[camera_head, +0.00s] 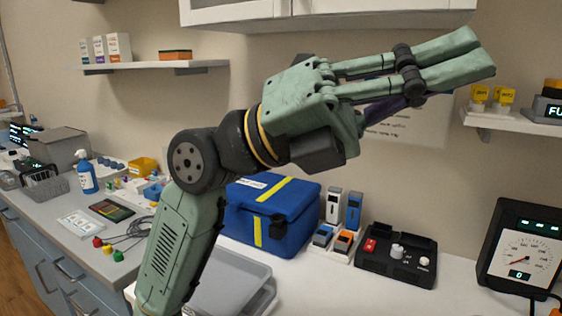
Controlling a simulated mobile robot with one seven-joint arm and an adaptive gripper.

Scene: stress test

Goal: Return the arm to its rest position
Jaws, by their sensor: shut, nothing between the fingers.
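My gripper (484,55) is raised high in front of the wall, with its green fingers pointing right and slightly up. The fingers lie close together and hold nothing. My green arm (172,245) rises from the bottom of the view, bends at a dark round joint and leads right to the gripper. The gripper is well above the counter and touches nothing that I can see. The arm's base is out of view.
Below the arm, the white counter (375,305) bears a blue case (300,215), a grey tray (232,280), a black control box (398,255) and a gauge (522,250). A right shelf (500,122) and overhead cabinet (400,8) are close to the gripper in the picture.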

